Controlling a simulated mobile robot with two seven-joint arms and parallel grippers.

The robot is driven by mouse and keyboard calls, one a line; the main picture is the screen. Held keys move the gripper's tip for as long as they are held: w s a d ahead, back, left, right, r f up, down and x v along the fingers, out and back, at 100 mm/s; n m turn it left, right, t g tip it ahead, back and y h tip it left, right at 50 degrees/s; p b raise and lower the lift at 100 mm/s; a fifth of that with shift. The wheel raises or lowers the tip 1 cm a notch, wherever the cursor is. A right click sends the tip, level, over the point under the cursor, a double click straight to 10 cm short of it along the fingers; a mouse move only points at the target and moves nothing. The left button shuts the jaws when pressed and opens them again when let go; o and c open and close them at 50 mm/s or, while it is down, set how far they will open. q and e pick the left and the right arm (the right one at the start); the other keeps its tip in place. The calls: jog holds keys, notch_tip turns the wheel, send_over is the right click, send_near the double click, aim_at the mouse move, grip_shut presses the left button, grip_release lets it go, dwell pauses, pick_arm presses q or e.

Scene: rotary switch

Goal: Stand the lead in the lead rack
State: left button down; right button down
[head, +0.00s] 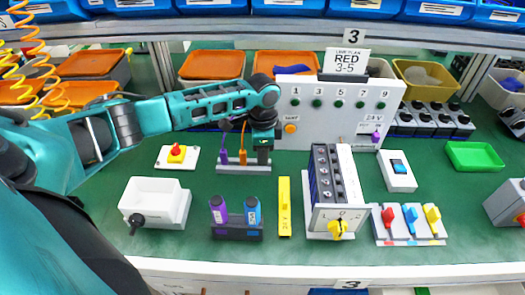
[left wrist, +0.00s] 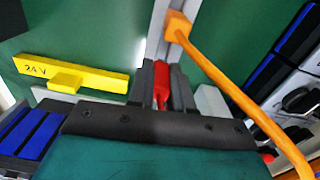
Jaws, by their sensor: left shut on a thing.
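The grey lead rack (head: 243,170) stands on the green bench below my left gripper. A purple lead (head: 223,157) and an orange lead (head: 243,156) stand upright in it. The orange lead's plug also shows in the left wrist view (left wrist: 178,26), its cable curving past the gripper. My left gripper (head: 264,158) is over the right end of the rack, pointing down. It is shut on a red lead (left wrist: 161,82), whose plug shows between the fingers in the left wrist view. In the head view the red lead is hidden. Whether its lower end is seated in the rack cannot be told.
A white panel (head: 310,123) with numbered sockets stands behind and to the right. A sign (head: 346,64) reads RED 3-5. A yellow bar (head: 284,207), a holder with purple and blue tools (head: 236,232) and a red button box (head: 177,157) surround the rack.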

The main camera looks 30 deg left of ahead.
pick_arm(q)
jog(key=shift+f, duration=0.65)
jog(key=c, duration=1)
grip_release()
jog(key=shift+o, duration=0.2)
jog(key=shift+r, duration=0.1)
notch_tip(320, 180, up, 13)
jog(key=shift+f, duration=0.1)
